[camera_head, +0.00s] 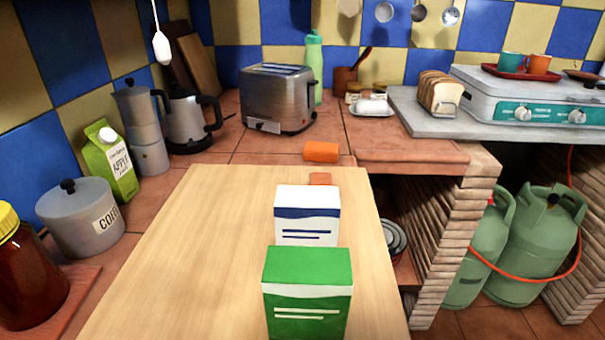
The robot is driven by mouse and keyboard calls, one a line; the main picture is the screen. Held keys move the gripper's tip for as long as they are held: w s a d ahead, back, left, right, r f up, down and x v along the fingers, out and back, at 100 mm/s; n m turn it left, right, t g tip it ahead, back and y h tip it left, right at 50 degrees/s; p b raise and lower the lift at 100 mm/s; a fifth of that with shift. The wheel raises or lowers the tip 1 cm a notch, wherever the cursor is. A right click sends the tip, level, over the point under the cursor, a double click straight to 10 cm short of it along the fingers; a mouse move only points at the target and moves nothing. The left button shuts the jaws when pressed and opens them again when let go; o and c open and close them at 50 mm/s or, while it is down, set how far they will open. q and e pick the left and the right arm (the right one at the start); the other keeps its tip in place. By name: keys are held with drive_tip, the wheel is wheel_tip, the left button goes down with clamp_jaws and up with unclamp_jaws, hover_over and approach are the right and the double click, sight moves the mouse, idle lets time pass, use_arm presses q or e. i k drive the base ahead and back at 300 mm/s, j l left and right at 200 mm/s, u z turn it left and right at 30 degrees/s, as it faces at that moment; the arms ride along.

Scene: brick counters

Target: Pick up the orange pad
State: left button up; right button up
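An orange pad (321,151), block-like in shape, lies on the tiled counter just beyond the far edge of the pale wooden board (190,240). A second, smaller orange-brown piece (320,179) shows on the board near its far edge, its lower part hidden behind a white and blue box (307,215); I cannot tell what it is. Neither of my grippers is in view.
A green box (307,295) stands in front of the white and blue box on the board. A steel toaster (278,98) stands behind the pad to the left. The board's left half is clear. Gas cylinders (535,245) stand below at right.

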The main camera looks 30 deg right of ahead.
sight(316, 179)
drive_tip(key=k+l, duration=0.1)
drive_tip(key=l, duration=0.25)
drive_tip(key=k+l, duration=0.1)
drive_tip(key=l, duration=0.2)
drive_tip(key=k+l+u, duration=0.1)
drive_tip(key=l, duration=0.25)
drive_tip(key=k+l, duration=0.1)
drive_tip(key=l, duration=0.2)
